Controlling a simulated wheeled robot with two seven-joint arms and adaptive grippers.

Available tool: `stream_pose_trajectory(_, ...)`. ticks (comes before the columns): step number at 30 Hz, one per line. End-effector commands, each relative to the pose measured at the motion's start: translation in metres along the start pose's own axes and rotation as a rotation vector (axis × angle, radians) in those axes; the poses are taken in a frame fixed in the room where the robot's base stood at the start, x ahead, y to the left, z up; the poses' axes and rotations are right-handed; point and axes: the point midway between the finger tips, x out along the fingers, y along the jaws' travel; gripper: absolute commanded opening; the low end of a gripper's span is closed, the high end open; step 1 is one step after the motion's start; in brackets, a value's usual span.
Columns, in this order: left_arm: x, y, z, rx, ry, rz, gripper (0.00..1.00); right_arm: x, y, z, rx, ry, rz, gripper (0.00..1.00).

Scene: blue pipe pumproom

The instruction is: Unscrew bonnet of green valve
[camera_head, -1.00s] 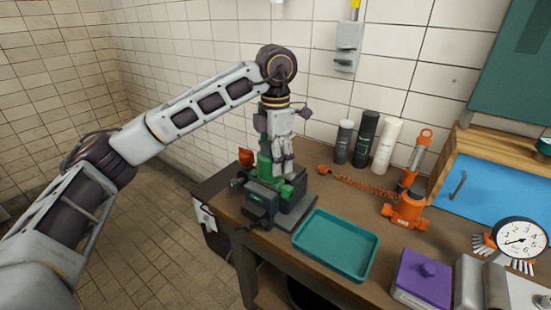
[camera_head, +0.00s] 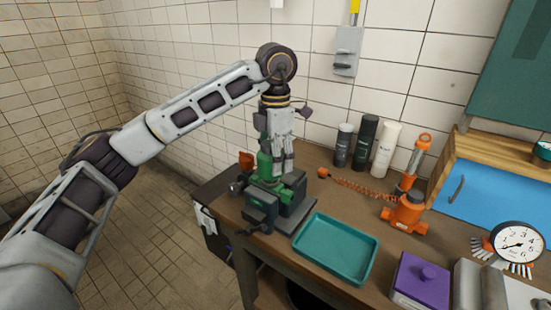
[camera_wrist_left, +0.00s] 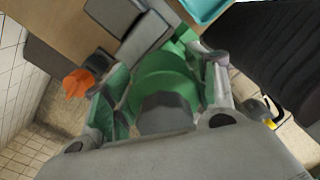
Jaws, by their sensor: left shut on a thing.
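The green valve (camera_head: 264,166) stands upright in a dark vise (camera_head: 262,206) at the left end of the workbench. My left gripper (camera_head: 279,160) points down at the top of the valve, its fingers on either side of the bonnet. In the left wrist view the green bonnet (camera_wrist_left: 165,80) with a dark centre part (camera_wrist_left: 165,113) lies between the two fingers of the left gripper (camera_wrist_left: 163,100), which is shut on it. Part of the valve is hidden behind the fingers. My right gripper is not in view.
A teal tray (camera_head: 336,248) lies right of the vise. An orange tool (camera_head: 406,213) with a coiled cord, several bottles (camera_head: 363,142), a purple box (camera_head: 420,280) and a dial gauge (camera_head: 519,240) stand farther right. An orange part (camera_head: 246,160) shows behind the valve.

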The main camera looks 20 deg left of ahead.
Motion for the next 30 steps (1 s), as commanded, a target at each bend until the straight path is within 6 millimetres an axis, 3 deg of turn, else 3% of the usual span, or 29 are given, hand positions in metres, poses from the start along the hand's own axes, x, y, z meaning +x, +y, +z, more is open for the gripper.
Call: stream_pose_trajectory(30,-0.047,0.000,0.000,0.000,-0.001,0.000,0.34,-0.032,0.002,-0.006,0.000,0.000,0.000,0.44)
